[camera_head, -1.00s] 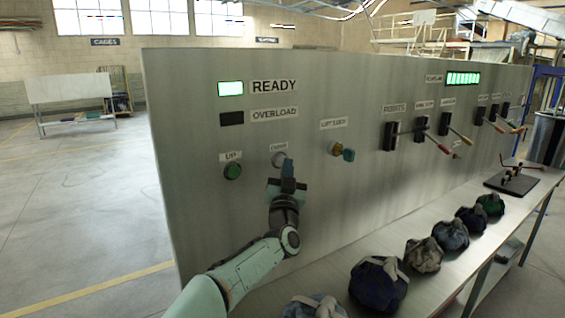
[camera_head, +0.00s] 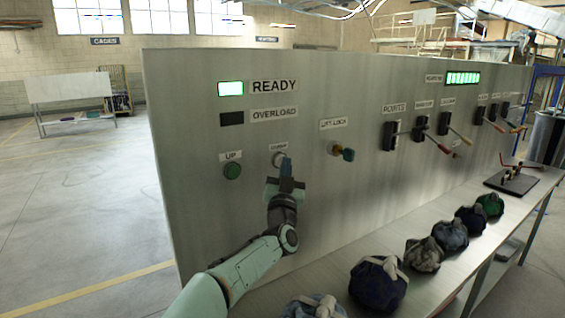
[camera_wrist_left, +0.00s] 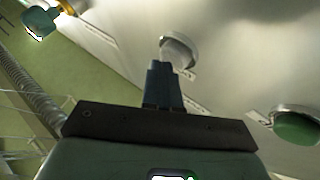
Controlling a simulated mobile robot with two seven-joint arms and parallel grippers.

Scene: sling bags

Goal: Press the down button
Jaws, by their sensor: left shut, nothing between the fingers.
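The down button is a pale round button (camera_head: 278,158) in a metal ring, below a small label on the grey panel (camera_head: 300,215). It also shows in the left wrist view (camera_wrist_left: 180,50). My left gripper (camera_head: 287,165) is shut and empty, its fingertips at the button's lower right edge in the head view. In the wrist view the fingertips (camera_wrist_left: 162,66) overlap the button's lower part; I cannot tell whether it is pressed in. The green UP button (camera_head: 232,171) is to the left and also shows in the wrist view (camera_wrist_left: 297,127). My right gripper is not in view.
The READY light (camera_head: 230,88) is lit green; the OVERLOAD light (camera_head: 231,118) is dark. Levers (camera_head: 390,136) line the panel's right part. Several sling bags (camera_head: 378,284) sit on the bench.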

